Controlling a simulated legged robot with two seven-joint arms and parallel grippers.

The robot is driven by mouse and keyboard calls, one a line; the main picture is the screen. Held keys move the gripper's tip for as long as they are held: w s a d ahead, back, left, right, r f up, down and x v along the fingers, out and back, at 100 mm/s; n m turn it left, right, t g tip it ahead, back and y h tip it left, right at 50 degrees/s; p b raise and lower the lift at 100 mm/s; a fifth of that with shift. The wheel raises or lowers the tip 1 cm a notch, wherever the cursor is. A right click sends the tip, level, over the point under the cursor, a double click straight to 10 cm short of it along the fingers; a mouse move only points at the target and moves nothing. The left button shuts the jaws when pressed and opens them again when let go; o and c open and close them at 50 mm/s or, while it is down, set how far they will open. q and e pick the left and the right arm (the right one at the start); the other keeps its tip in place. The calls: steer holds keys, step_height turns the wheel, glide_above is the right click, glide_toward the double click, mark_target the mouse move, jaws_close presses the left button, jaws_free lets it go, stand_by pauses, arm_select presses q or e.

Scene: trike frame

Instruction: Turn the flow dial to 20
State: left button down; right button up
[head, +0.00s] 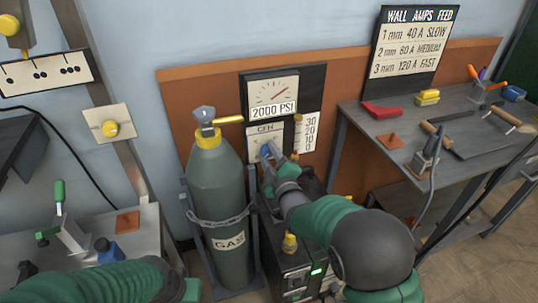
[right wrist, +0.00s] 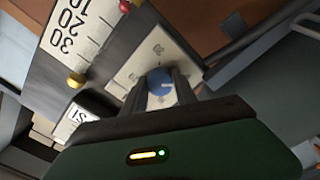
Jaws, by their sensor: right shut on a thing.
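The blue flow dial (right wrist: 160,82) sits on a pale plate marked CFH (head: 276,129). My right gripper (head: 267,155) is shut on the dial, with its two fingers on either side of it in the right wrist view (right wrist: 161,88). A small pale mark shows on the dial face; its exact setting is hard to read. The flow scale (head: 310,132) reads 30, 20, 10, 0 from top to bottom and also shows in the right wrist view (right wrist: 75,22). A reddish ball (head: 295,155) shows near the scale's low end.
A grey GAS cylinder (head: 218,205) with a chain stands close left of the dial panel. A pressure gauge reading 2000 PSI (head: 273,97) is above the dial. A workbench (head: 385,125) with tools is at right; another bench (head: 140,240) is at left.

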steer(key=shift+f, duration=0.1)
jaws_close()
